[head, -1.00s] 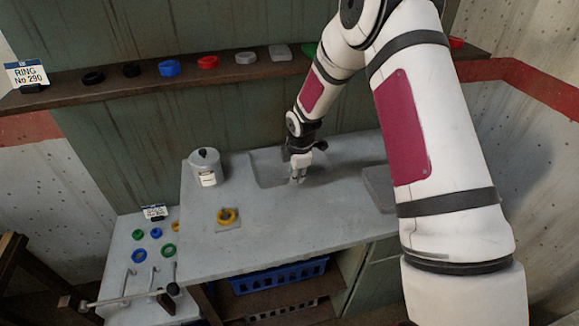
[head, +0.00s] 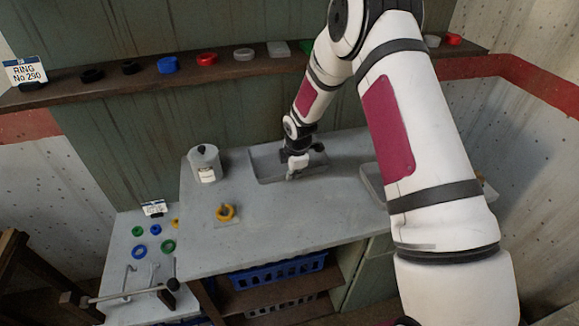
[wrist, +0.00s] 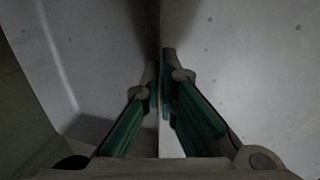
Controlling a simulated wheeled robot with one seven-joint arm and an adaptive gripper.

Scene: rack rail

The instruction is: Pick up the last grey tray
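A shallow grey tray (head: 262,177) lies on the grey counter, in the back middle of the head view. My gripper (head: 292,177) reaches down to its front rim. In the wrist view, my gripper's two green-padded fingers (wrist: 160,65) are close together, one on each side of a thin pale wall (wrist: 161,140); they look shut on it. The tray still appears to rest on the counter. A second grey tray (head: 370,182) lies at the right of the counter, partly hidden behind my arm.
A grey lidded jar (head: 205,165) stands left of the tray. A yellow ring (head: 226,212) sits on a small square plate in front. A wall shelf (head: 130,83) with coloured pieces runs behind. A lower table (head: 125,255) at left holds rings and hooks. The counter's middle front is clear.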

